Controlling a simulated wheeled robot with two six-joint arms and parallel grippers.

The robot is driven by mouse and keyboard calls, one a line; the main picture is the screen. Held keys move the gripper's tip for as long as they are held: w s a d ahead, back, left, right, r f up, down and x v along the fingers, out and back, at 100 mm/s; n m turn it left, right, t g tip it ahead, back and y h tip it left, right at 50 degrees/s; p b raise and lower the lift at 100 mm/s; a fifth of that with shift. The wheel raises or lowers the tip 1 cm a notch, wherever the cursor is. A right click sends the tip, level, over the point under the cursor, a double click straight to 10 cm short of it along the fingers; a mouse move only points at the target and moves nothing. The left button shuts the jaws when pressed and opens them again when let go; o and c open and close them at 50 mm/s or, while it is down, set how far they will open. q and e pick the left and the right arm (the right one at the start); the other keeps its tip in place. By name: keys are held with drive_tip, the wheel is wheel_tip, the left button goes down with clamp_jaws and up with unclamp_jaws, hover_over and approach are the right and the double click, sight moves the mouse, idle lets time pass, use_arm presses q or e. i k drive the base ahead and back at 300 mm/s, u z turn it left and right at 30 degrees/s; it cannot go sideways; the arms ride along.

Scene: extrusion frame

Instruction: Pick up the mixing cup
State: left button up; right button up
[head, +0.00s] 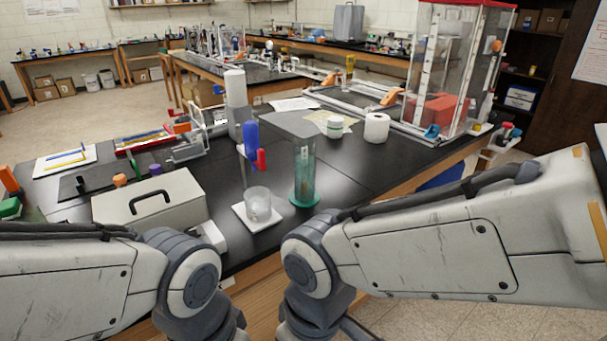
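The mixing cup (258,203), a clear, whitish cup, stands upright on a small white plate (271,223) near the front edge of the black bench. A blue-and-red clamp (251,135) on a thin stand rises just behind it. My two arms cross the lower part of the head view, and their end links drop below the bench edge. Both grippers are outside the picture, so their fingers are hidden. Neither arm touches the cup in this view.
A tall clear cylinder with a green base (304,172) stands right of the cup. A grey-white box with a black handle (150,200) lies to its left. A white roll (376,128) and a jar (335,128) stand farther back. Bare black benchtop (345,170) lies right of the cylinder.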

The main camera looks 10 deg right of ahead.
sight(257, 199)
drive_tip(key=z, duration=2.2)
drive_tip(key=i, duration=1.35)
drive_tip(key=u, duration=3.1)
